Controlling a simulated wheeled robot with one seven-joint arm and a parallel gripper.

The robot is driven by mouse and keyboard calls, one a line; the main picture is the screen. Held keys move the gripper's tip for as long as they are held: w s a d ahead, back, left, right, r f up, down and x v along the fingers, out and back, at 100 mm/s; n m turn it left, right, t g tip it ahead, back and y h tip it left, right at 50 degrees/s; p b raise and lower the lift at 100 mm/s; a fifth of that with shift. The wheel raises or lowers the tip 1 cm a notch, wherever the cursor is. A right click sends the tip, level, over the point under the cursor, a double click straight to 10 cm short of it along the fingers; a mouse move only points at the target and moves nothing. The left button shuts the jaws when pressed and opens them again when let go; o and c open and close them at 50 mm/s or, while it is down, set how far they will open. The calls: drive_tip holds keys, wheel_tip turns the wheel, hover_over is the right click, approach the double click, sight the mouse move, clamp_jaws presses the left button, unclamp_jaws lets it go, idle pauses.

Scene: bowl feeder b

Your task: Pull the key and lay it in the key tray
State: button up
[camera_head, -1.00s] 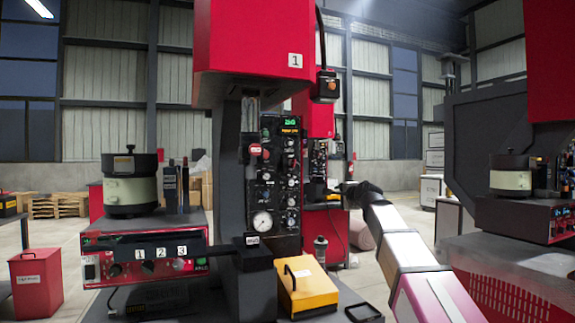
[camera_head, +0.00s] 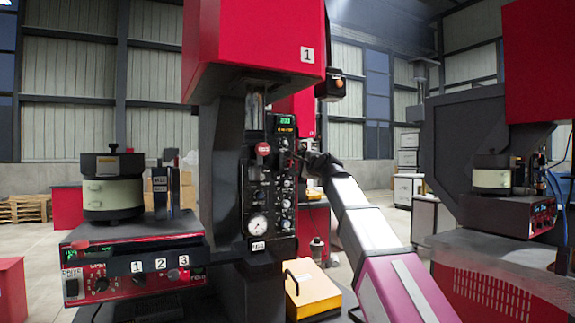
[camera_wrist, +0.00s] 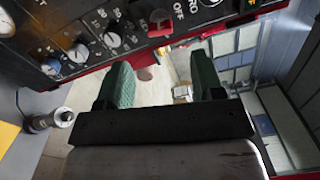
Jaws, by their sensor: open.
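My gripper (camera_head: 312,160) is at the right side of the black control panel (camera_head: 262,190) in the head view, mostly hidden by my arm and wrist. In the wrist view, my gripper (camera_wrist: 163,78) shows two green-padded fingers spread apart with nothing between them. Just beyond the fingertips, a small red piece with a metallic part (camera_wrist: 160,24) sits on the panel beside OFF lettering. It may be the key with its tag, but I cannot tell for sure. I cannot pick out the key tray in either view.
The panel's knobs (camera_wrist: 112,40) lie close to the left finger. A yellow box with a handle (camera_head: 312,288) stands below the panel. A bowl feeder (camera_head: 112,185) sits on a red control unit (camera_head: 90,287) at left. A second machine (camera_head: 470,160) stands at right.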

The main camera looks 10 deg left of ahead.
sight(291, 164)
drive_tip(key=shift+x, duration=4.55)
clamp_jaws()
drive_tip(key=shift+s, duration=0.1)
drive_tip(key=shift+s+d, duration=0.1)
drive_tip(key=shift+v, duration=2.85)
